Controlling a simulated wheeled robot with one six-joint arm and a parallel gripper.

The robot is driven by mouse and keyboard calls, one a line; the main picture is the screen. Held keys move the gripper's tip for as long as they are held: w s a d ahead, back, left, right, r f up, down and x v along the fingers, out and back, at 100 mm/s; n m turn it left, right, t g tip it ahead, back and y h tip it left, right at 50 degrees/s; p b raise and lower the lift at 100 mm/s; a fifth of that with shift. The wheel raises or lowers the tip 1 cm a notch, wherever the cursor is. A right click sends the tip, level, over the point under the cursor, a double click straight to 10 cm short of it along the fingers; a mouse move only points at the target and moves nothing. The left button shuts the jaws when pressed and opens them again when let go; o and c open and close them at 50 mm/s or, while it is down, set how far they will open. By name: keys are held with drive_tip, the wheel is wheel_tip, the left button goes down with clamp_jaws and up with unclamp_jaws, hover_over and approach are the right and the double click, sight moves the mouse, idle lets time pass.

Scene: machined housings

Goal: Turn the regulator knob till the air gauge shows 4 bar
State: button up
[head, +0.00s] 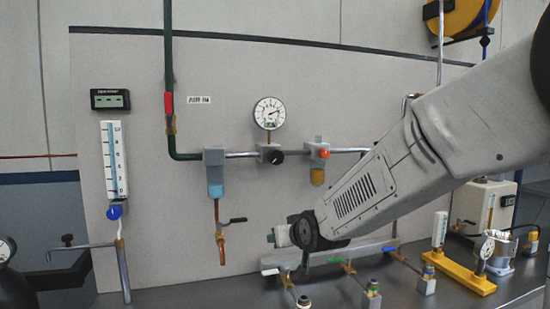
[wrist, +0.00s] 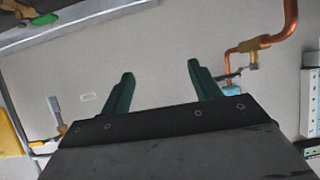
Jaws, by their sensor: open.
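The air gauge (head: 269,113) is a round white dial on the back panel in the head view. Its needle is too small to read surely. The black regulator knob (head: 275,157) sits just below it on the horizontal air line. My gripper (head: 272,238) is below the knob, apart from it, and partly hidden by my wrist in the head view. In the wrist view my gripper (wrist: 159,75) shows two green fingers spread apart with nothing between them. The gauge and knob are not seen in the wrist view.
A filter with a blue bowl (head: 215,183) and a copper drain pipe (head: 220,235) hang left of the knob. A manifold with valves (head: 345,258) stands below.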

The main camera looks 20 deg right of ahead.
drive_tip(key=w+r+t, duration=0.5)
drive_tip(key=r, duration=0.1)
drive_tip(key=t, duration=0.5)
approach(277, 159)
drive_tip(key=shift+h, duration=0.3)
drive_tip(key=x, duration=0.4)
drive_tip(key=shift+w+a+f, duration=0.15)
drive_tip(key=shift+f, duration=0.05)
drive_tip(key=shift+w+r, duration=0.1)
drive_tip(key=shift+r, duration=0.2)
drive_tip(key=x, duration=0.7)
drive_tip(key=shift+w, duration=0.15)
drive_tip(key=c, duration=1)
